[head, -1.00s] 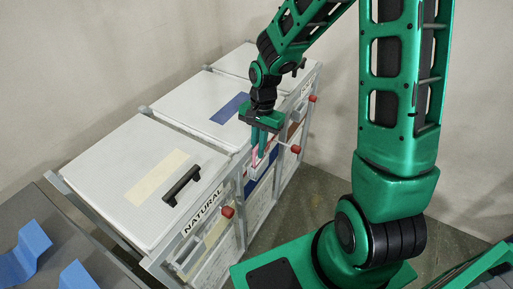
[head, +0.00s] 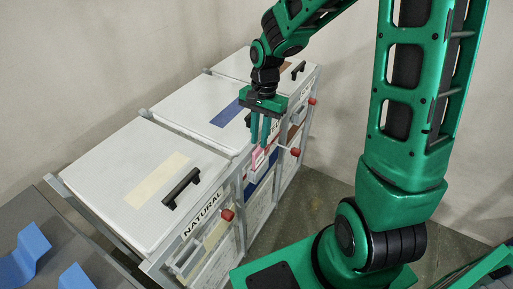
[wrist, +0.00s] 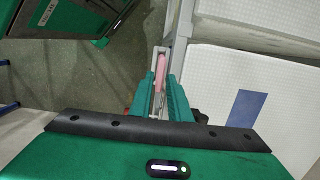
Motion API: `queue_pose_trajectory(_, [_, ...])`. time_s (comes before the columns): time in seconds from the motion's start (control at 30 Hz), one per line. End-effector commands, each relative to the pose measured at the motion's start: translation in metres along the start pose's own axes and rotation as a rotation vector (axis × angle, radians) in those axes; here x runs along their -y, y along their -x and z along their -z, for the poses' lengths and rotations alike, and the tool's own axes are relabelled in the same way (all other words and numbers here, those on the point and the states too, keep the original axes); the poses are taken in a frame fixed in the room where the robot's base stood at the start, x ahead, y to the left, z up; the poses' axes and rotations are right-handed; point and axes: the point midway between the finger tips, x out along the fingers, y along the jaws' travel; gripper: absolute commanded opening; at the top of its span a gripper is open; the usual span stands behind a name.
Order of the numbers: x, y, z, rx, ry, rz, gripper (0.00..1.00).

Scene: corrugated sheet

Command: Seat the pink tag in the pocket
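The pink tag (head: 258,159) stands in the pale pocket (wrist: 154,96) on the front of the middle bin. In the wrist view the tag (wrist: 161,70) lies between the pocket's walls, beyond my fingertips. How deep it sits I cannot tell. My gripper (head: 260,143) is above the tag, pointing down, with its two green fingers apart. The wrist view shows a gap between the fingers (wrist: 164,82), and they do not appear to touch the tag.
White-lidded bins stand in a row; the near one has a black handle (head: 182,188) and a "NATURAL" label (head: 203,213). Red knobs (head: 295,152) stick out in front. Blue bent sheets (head: 33,243) lie on a grey surface at left. Floor in front is open.

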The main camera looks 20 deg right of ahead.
Motion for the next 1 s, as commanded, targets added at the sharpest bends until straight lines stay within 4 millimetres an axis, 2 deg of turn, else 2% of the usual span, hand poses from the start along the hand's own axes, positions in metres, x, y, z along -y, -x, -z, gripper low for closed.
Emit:
queue_pose_trajectory(0.1, [0.001, 0.025, 0.001, -0.003, -0.001, 0.004, 0.17])
queue_pose_trajectory(0.3, [0.0, 0.051, 0.001, -0.001, -0.001, 0.002, 0.17])
queue_pose_trajectory(0.67, [-0.004, 0.062, 0.002, -0.005, 0.003, -0.001, 0.17])
queue_pose_trajectory(0.77, [-0.023, 0.07, 0.008, -0.028, 0.022, -0.009, 0.17])
queue_pose_trajectory(0.83, [-0.047, 0.079, 0.014, -0.054, 0.049, -0.018, 0.17])
queue_pose_trajectory(1.0, [-0.127, 0.105, 0.022, -0.109, 0.139, -0.046, 0.17])
